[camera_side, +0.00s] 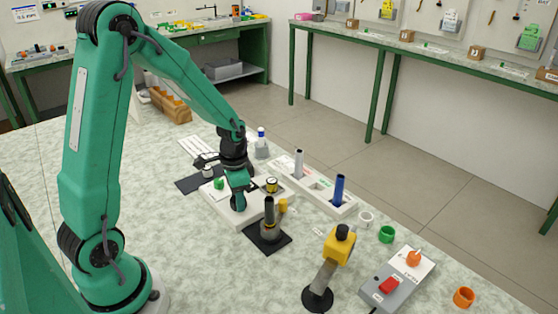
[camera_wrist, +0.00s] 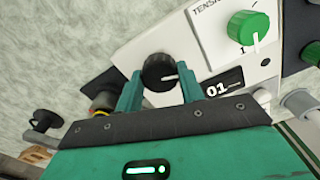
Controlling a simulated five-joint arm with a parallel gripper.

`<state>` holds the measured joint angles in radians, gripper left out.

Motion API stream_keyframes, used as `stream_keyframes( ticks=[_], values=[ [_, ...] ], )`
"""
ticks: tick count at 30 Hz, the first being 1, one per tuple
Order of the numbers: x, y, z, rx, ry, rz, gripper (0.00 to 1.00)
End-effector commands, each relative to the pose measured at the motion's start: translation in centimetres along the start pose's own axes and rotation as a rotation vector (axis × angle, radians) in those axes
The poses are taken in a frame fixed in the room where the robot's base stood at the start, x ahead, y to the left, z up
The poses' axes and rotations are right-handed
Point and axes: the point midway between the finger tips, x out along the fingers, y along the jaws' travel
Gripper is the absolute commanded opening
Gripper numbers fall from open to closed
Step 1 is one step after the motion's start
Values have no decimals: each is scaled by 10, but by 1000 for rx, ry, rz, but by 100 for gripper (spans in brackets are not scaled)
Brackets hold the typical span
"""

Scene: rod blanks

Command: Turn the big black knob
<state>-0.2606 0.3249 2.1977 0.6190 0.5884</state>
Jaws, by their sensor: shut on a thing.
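The big black knob (camera_wrist: 159,72) sits on a white panel and shows between my fingers in the wrist view. Its white pointer line points to the right. My gripper (camera_wrist: 160,80) is shut on the knob, with one green finger on each side. In the side view my gripper (camera_side: 238,200) reaches down to the white box (camera_side: 222,208), and the knob is mostly hidden there. A green knob (camera_wrist: 248,28) stands on the same panel beside a "TENSION" label; it also shows in the side view (camera_side: 218,183). A dark label reads "01" (camera_wrist: 222,88).
A dark post on a black base (camera_side: 268,240) stands close to the box. A yellow-headed stand (camera_side: 338,248), a grey box with a red button (camera_side: 389,285) and loose rings (camera_side: 386,234) are to the right. A white rack (camera_side: 320,187) holds a grey and a blue rod behind.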

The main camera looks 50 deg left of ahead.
Motion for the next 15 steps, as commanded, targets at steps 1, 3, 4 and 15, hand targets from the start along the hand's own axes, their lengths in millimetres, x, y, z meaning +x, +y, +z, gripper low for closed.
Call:
stream_keyframes(
  ticks=[1,3,4,15],
  values=[
    [-1,0,0,-44,0,0,15],
    [-1,0,0,-110,0,0,15],
    [-1,0,0,-139,0,0,15],
    [-1,0,0,-490,0,0,15]
  ],
)
